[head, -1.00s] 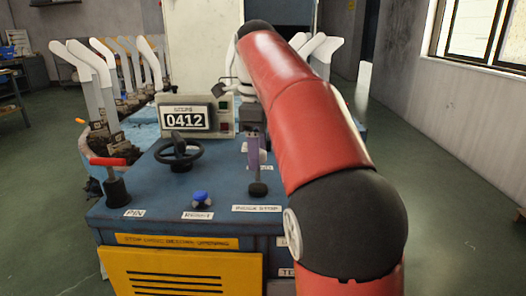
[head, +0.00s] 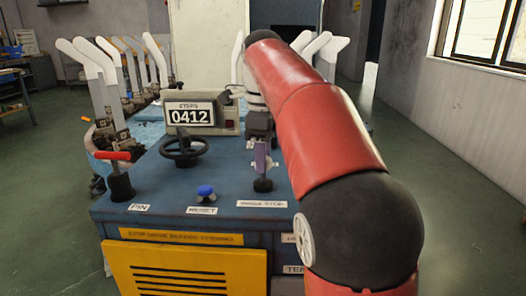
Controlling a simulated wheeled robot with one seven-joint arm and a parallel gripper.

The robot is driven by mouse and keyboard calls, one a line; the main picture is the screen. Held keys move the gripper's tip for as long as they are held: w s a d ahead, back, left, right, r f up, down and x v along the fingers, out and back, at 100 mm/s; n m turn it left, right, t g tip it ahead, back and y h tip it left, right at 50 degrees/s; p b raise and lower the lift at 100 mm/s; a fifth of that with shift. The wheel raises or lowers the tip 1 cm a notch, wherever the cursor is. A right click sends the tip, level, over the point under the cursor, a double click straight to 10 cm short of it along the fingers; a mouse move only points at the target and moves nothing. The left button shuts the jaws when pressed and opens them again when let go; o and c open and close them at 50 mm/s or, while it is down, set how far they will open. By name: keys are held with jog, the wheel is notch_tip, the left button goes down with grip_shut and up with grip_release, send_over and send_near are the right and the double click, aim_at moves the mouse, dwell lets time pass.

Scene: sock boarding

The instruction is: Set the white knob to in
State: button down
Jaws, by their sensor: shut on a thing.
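I cannot make out a white knob in the head view. The part of the console behind my arm is hidden. My gripper (head: 260,147) points down over the right part of the blue console top (head: 165,215). The fingertips are small and hard to see against the handle.
A red-handled lever (head: 113,156), a black handwheel (head: 184,150) and a blue button (head: 205,192) stand on the console. A counter box (head: 190,115) reads 0412. White sock forms (head: 100,62) stand behind at left. My arm covers the console's right side, including some front labels.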

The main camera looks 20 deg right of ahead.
jog(key=shift+f, duration=0.2)
jog(key=c, duration=1)
grip_release()
jog(key=shift+o, duration=0.2)
notch_tip(320, 180, up, 8)
jog(key=p, duration=0.2)
jog(key=shift+p, duration=0.3)
